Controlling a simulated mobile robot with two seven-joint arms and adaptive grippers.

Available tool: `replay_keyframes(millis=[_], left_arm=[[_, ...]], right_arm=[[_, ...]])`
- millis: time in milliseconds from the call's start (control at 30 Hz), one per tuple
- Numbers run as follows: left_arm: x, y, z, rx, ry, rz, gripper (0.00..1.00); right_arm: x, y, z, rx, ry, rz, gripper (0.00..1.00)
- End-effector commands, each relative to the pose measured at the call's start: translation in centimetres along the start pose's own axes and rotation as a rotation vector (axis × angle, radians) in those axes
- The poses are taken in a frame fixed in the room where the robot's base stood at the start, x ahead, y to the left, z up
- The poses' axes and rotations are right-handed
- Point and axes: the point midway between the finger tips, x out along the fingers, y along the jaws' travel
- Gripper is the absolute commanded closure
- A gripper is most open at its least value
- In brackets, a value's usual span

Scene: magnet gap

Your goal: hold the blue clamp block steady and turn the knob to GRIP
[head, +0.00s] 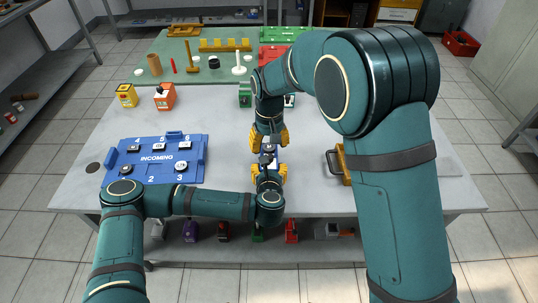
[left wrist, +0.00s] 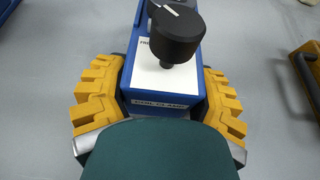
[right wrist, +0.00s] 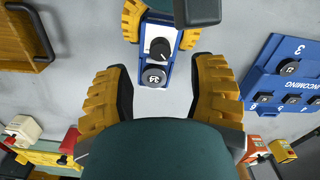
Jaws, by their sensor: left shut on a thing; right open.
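The blue clamp block (left wrist: 138,72) has a white top plate and a black knob (left wrist: 175,38) with a white pointer line. Lettering on the plate is partly covered; GRIP is not legible. My left gripper (left wrist: 160,75) is shut on the block, one yellow finger on each side. In the right wrist view the block (right wrist: 143,66) stands upright on the table with its knob (right wrist: 160,48) and a grey round disc (right wrist: 153,76) at one end. My right gripper (right wrist: 162,80) is open and empty, its fingers apart, facing the block's disc end. In the head view the grippers nearly hide the block.
A blue INCOMING tray (head: 120,172) with several numbered pieces lies left on the grey table (head: 215,112). A wooden box with a handle (head: 338,163) stands to the right. Yellow (head: 127,95) and orange (head: 164,96) blocks stand behind. Table space beside the clamp block is clear.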

Motion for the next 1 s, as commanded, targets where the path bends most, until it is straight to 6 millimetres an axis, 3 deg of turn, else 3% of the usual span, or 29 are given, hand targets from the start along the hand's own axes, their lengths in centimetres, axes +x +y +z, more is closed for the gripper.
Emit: replay_keyframes(millis=[100, 300, 733, 900, 1000], left_arm=[[0.0, 0.0, 0.0, 0.0, 0.001, 0.001, 0.83], [0.0, 0.0, 0.0, 0.0, 0.001, 0.001, 0.83], [0.0, 0.0, 0.0, 0.0, 0.001, 0.001, 0.83], [0.0, 0.0, 0.0, 0.0, 0.001, 0.001, 0.83], [0.0, 0.0, 0.0, 0.0, 0.001, 0.001, 0.83]], right_arm=[[2.2, 0.0, 0.1, 0.0, -0.003, 0.0, 0.43], [4.5, 0.0, 0.0, 0.001, 0.0, 0.0, 0.43], [5.3, 0.0, 0.0, 0.001, 0.001, -0.001, 0.41], [5.2, 0.0, 0.0, 0.001, 0.001, -0.001, 1.0], [5.2, 0.0, 0.0, 0.001, 0.001, -0.001, 1.0]])
